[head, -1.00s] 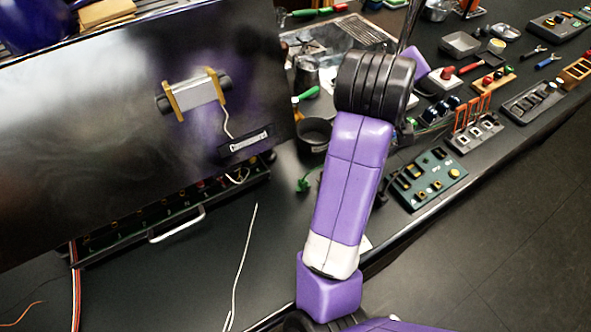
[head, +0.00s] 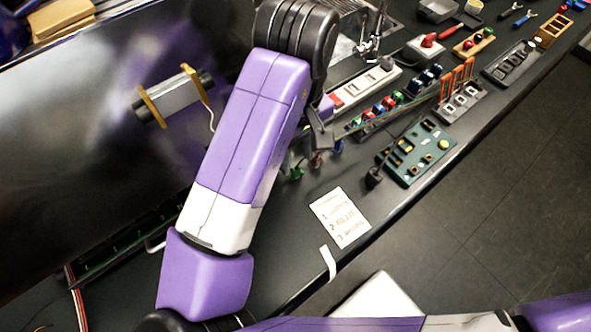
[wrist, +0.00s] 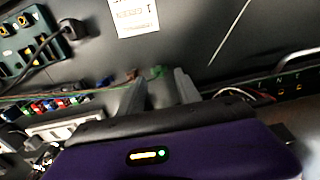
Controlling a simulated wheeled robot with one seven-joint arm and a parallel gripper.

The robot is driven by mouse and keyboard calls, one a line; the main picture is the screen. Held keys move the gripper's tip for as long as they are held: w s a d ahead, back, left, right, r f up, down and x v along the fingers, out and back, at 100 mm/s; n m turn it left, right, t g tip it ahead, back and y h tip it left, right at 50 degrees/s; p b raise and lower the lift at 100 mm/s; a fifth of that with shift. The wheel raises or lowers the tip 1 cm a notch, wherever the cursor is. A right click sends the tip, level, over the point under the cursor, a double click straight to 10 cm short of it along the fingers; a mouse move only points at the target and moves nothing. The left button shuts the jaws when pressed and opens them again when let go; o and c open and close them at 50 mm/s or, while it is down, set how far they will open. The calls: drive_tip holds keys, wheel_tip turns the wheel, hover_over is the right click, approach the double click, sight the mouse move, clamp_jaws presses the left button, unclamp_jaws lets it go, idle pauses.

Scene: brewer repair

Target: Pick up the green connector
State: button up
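The green connector (head: 295,172) is small and lies on the dark bench just right of my forearm in the head view, partly hidden by the arm. In the wrist view the green connector (wrist: 158,71) shows beyond and between my two grey fingertips. My gripper (wrist: 160,88) is open, its fingers apart with nothing held between them. In the head view my gripper is mostly hidden behind the arm; a dark finger shows near the connector. Contact with the connector cannot be made out.
A brown connector (wrist: 127,74) lies close beside the green one. A printed note (head: 341,217) lies near the bench's front edge. A green board (head: 417,152) with a black cable and a row of coloured connectors (head: 378,110) are to the right. A large dark panel (head: 90,120) stands left.

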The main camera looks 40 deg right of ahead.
sight(296, 168)
drive_tip(key=f, duration=0.4)
drive_tip(key=shift+w+d+f, duration=0.15)
drive_tip(key=shift+w+f, duration=0.05)
drive_tip(key=shift+w, duration=0.05)
clamp_jaws()
